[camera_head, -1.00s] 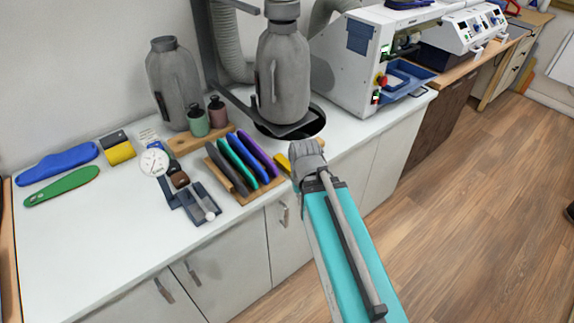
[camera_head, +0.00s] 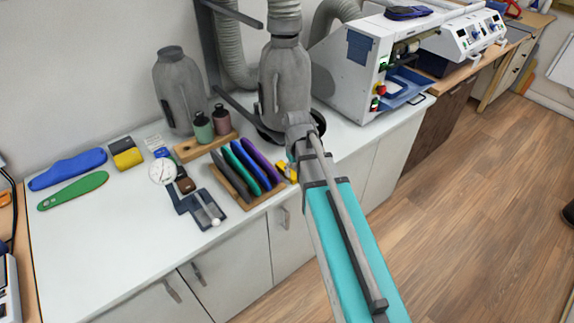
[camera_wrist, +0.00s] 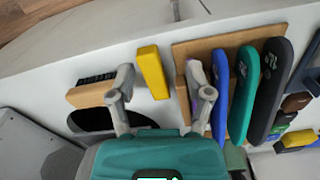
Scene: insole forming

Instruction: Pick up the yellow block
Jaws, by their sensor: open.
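The yellow block (camera_wrist: 153,72) lies on the white counter in the wrist view, between a wooden brush and the wooden rack. My gripper (camera_wrist: 160,74) is open, with one finger on each side of the block. The block sits closer to the left finger, and I cannot tell whether either finger touches it. In the head view a small part of the yellow block (camera_head: 283,168) shows beside my wrist, which hides much of the gripper.
A wooden rack (camera_wrist: 180,50) of coloured insoles stands close to the right finger. The brush (camera_wrist: 90,94) lies close to the left finger. A yellow and black block (camera_head: 126,153) lies farther left on the counter. A grey machine (camera_head: 285,85) stands behind my wrist.

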